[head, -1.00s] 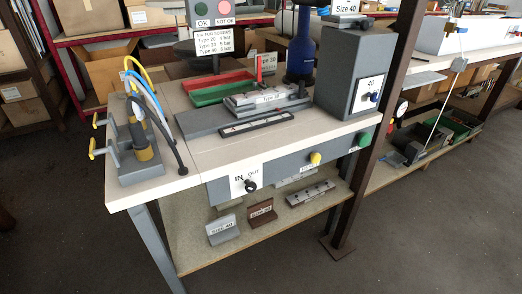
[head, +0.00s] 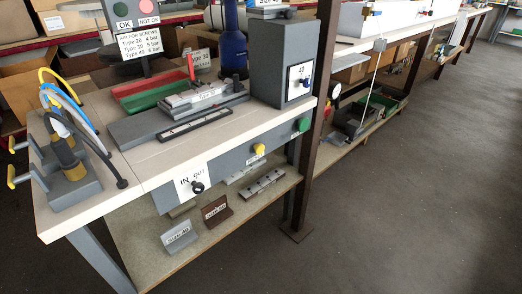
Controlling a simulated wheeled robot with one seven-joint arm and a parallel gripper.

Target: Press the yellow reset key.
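The yellow reset key (head: 259,149) is a round knob on the grey front panel (head: 228,160) under the white worktop. It sits between the black IN/OUT knob (head: 197,187) on a white plate to its left and a green button (head: 302,125) to its right. Nothing covers the yellow key. My gripper is not in the head view, so its state and its place relative to the key do not show.
The worktop (head: 100,200) carries a grey fixture (head: 70,172) with hoses at left, red and green trays, and a grey box (head: 281,75) with a dial. A brown post (head: 314,130) stands right of the panel. The floor (head: 410,200) at right is clear.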

